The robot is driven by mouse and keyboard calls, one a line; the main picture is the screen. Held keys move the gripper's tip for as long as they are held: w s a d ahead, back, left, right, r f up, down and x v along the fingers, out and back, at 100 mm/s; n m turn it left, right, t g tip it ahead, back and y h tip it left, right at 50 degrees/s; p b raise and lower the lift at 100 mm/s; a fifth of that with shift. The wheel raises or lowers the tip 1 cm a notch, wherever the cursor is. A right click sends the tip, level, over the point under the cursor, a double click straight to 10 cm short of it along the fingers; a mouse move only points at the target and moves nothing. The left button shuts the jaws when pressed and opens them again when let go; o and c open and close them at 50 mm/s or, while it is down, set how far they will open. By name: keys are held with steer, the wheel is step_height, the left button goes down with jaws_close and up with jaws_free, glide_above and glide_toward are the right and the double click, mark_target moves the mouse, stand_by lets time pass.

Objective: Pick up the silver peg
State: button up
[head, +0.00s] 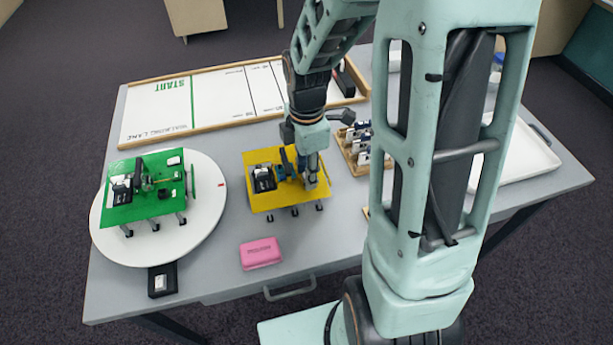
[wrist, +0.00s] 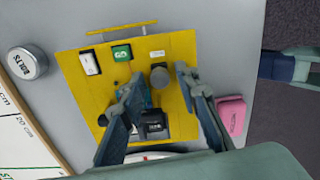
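The silver peg (wrist: 159,77) shows in the wrist view as a grey round-topped cylinder on the yellow board (wrist: 75,70). My gripper (wrist: 159,84) is open above the board, its two blue fingers apart, with the peg's top in the gap between the tips. I cannot tell whether either finger touches it. In the head view my gripper (head: 299,168) reaches down over the right part of the yellow board (head: 262,201). There the arm and fingers make the peg hard to pick out.
The yellow board also carries a GO label (wrist: 122,52) and a black part (wrist: 152,122). A green board (head: 150,208) stands on a white round plate (head: 207,190) at left. A pink block (head: 261,253) lies in front. A bolts tin (wrist: 27,62) is nearby.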

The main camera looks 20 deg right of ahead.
steer(key=c, duration=0.6)
steer(key=shift+r, duration=0.2)
steer(key=shift+r+p, duration=0.55)
steer(key=shift+p, duration=0.05)
steer(key=r+p, duration=0.2)
steer(key=r, duration=0.1)
steer(key=shift+s+a+p, duration=0.2)
steer(key=shift+s+p, duration=0.05)
steer(key=shift+p, duration=0.15)
steer(key=s+a+r+p, duration=0.7)
steer(key=s+r+p, duration=0.1)
steer(key=s, duration=0.3)
steer(key=shift+s+r, duration=0.2)
steer(key=shift+r, duration=0.1)
